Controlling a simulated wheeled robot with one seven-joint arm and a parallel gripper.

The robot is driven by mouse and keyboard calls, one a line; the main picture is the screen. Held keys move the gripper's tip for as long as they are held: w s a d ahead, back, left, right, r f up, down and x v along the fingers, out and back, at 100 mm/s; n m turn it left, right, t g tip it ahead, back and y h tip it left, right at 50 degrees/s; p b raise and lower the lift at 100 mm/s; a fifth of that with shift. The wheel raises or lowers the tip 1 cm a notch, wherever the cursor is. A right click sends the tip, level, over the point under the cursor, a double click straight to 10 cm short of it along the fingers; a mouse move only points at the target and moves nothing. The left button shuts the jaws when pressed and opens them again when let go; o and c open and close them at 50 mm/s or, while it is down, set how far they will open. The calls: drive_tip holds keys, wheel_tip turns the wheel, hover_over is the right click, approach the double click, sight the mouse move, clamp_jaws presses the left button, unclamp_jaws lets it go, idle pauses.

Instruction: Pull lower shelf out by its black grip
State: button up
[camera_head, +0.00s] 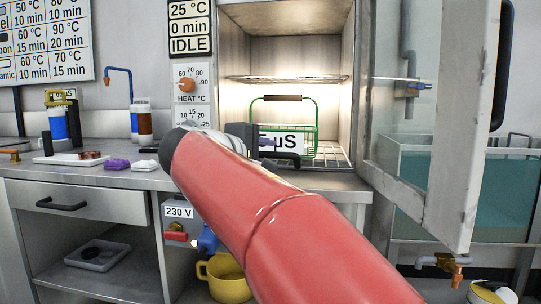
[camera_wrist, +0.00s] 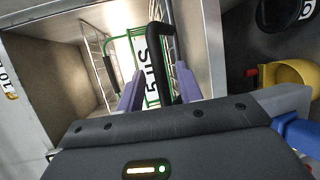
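The lower shelf (camera_head: 335,155) is a wire rack low in the lit, open cabinet. Its black grip (camera_head: 284,161) sticks out at the front edge; in the wrist view the grip (camera_wrist: 154,50) is a black bar. My gripper (camera_head: 264,146) is at the shelf front, partly hidden by my red arm. In the wrist view my gripper (camera_wrist: 158,86) has its purple fingers apart, one on each side of the grip. I cannot tell whether they touch it. A green wire basket (camera_head: 314,115) with a "5 µS" label stands on the lower shelf.
An upper wire shelf (camera_head: 290,78) is above the basket. The cabinet door (camera_head: 455,120) stands open at right, before a water tank (camera_head: 435,180). A counter (camera_head: 90,175) with small items is at left. A yellow pail (camera_head: 228,280) stands below.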

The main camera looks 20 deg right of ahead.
drive_tip(key=v, duration=0.5)
drive_tip(key=shift+s+a, duration=0.1)
drive_tip(key=shift+a, duration=0.05)
drive_tip(key=s+a+f+m+g+y+p, duration=0.1)
drive_tip(key=s+f+y+p, duration=0.4)
drive_tip(key=s+f, duration=0.5)
drive_tip(key=s+a+f+m+g+y+p, duration=0.2)
drive_tip(key=s+a+f+m+y+p, duration=0.2)
drive_tip(key=s+f, duration=0.7)
drive_tip(key=f+m+y+p, duration=0.1)
drive_tip(key=m+y+p, duration=0.1)
drive_tip(key=y, duration=0.2)
drive_tip(key=shift+s+f, duration=0.2)
